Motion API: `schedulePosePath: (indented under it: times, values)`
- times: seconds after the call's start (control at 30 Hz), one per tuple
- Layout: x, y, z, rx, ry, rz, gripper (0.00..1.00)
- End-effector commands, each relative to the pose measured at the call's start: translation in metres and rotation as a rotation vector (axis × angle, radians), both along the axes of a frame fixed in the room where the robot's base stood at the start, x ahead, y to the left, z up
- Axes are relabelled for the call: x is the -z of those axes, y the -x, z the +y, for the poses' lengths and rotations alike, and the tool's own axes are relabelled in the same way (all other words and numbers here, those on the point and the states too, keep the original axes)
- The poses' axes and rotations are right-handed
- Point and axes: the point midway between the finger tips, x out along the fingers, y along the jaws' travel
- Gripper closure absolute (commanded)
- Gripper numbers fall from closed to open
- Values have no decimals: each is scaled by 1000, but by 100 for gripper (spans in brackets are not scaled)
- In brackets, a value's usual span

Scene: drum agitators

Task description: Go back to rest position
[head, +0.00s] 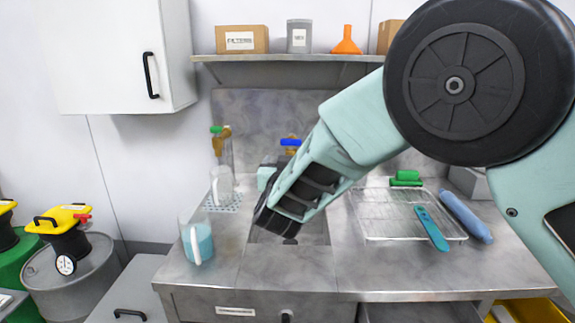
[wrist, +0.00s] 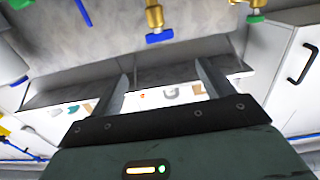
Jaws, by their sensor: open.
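My gripper (wrist: 160,82) shows in the wrist view with its two dark fingers spread apart. No object shows between the fingers. In the head view my teal and black arm reaches from the right over the steel counter (head: 205,278), and its far dark end is over the sink area (head: 262,258). My fingers cannot be made out in the head view.
A jug with blue liquid (head: 199,242) and a clear jug (head: 221,184) stand left of my arm. A wire rack (head: 385,228) with a blue-handled tool (head: 432,228) is right. Above are a shelf (head: 290,57) and a white cabinet (head: 110,55).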

Motion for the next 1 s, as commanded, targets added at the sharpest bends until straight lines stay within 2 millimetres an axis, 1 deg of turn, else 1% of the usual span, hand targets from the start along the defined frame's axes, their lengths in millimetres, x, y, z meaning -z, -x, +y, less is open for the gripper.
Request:
schedulePosePath:
  times: [0.13, 0.23, 0.27, 0.37, 0.47, 0.5, 0.57, 0.6, 0.67, 0.7, 0.77, 0.8, 0.9, 1.0]
  values:
    - [0, 2, 0, -20, -7, 27, 20]
    - [2, 12, 0, -94, -27, 123, 20]
    - [3, 18, 1, -127, -34, 166, 20]
    - [9, 52, 2, -265, -50, 347, 20]
    - [17, 105, -2, -405, -38, 550, 20]
    - [21, 130, -6, -456, -22, 630, 20]
    - [27, 169, -16, -521, 12, 752, 20]
    - [32, 196, -26, -558, 41, 832, 20]
    - [38, 236, -44, -599, 95, 946, 20]
    - [43, 262, -58, -618, 135, 1018, 20]
    - [50, 297, -81, -632, 201, 1119, 20]
    - [54, 319, -98, -633, 244, 1181, 20]
    - [62, 364, -136, -617, 347, 1313, 20]
    - [67, 394, -168, -587, 428, 1405, 20]
